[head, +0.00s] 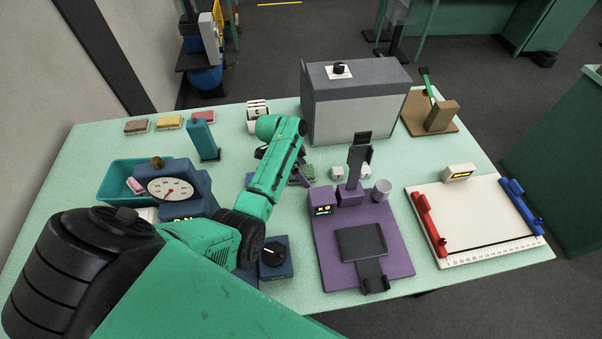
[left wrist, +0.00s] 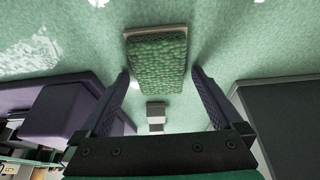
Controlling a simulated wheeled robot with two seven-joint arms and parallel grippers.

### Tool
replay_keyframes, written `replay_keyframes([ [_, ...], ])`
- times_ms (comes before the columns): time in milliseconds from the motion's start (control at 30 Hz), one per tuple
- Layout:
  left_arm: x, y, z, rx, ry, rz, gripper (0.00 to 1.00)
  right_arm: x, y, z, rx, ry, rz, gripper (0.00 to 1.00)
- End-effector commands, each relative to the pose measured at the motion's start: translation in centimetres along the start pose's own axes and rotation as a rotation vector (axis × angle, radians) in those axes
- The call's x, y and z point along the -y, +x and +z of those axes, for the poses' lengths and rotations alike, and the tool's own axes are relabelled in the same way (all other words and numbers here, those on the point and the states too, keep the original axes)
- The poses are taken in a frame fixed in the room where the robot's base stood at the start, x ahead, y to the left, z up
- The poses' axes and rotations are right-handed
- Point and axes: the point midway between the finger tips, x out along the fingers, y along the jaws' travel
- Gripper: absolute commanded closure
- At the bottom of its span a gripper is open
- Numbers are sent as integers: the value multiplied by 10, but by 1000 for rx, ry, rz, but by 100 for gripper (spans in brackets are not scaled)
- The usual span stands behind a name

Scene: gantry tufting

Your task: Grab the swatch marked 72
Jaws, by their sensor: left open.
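A green textured swatch (left wrist: 157,62) with a pale backing edge lies on the pale green table in the left wrist view. My left gripper (left wrist: 161,76) is open, with one finger on each side of the swatch's near end and nothing held. No number can be read on this swatch. In the head view my left gripper (head: 298,174) is low over the middle of the table, mostly hidden by my own green arm. My right gripper is not in view.
A grey box (head: 355,115) stands behind the gripper. A purple stand (head: 390,225) is to its right, and a dial scale (head: 172,188) and teal tray (head: 120,180) to its left. A white board (head: 480,215) lies at the right. A small pale block (left wrist: 156,112) shows between the fingers.

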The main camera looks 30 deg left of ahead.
Motion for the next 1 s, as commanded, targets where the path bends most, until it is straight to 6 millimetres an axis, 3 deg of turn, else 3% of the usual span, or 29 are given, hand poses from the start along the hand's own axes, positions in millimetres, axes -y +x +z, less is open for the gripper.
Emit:
replay_keyframes([
  [67,0,0,0,0,0,0,0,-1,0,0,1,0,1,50],
  [100,0,0,0,0,0,0,8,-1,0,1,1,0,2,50],
  [300,0,0,0,0,0,0,79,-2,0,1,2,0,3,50],
  [567,0,-1,-1,-1,0,-1,79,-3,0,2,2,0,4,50],
  [733,1,-17,-8,-1,2,-4,79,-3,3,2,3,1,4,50],
  [867,2,-51,-22,-4,4,-9,79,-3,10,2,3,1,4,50],
  [1000,2,-102,-43,-4,4,-10,79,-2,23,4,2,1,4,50],
])
